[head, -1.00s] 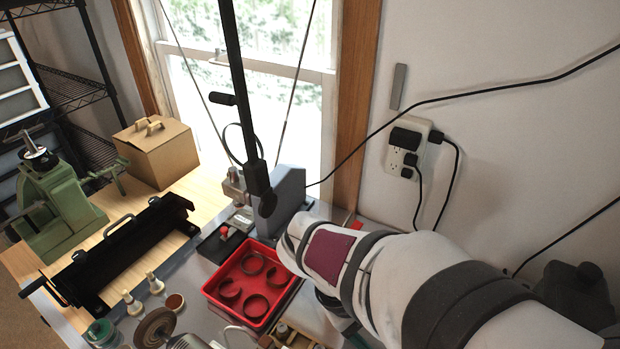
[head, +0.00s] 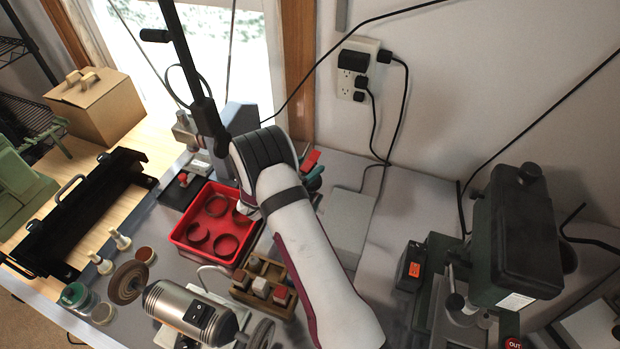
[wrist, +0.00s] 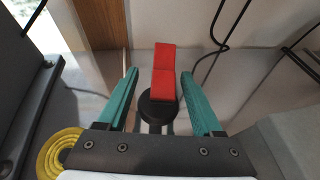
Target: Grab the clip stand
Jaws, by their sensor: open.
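The thing I take for the clip stand shows in the wrist view as a red upright clip (wrist: 164,72) on a dark round part (wrist: 157,108). In the head view only a bit of red (head: 311,160) shows behind my arm. My gripper (wrist: 160,76) is open, its two teal fingers on either side of the clip in the picture. Gaps show between the fingers and the clip, and I cannot tell how far past it the fingertips reach. In the head view my arm hides most of the gripper, with some teal (head: 314,177) showing.
A red tray (head: 178,236) with several rings and a wooden box (head: 241,293) of blocks stand left of my arm. A bench grinder (head: 195,312) is in front. A yellow coil (wrist: 55,150) lies left of the gripper. A dark green machine (head: 515,240) stands right. Cables hang on the wall.

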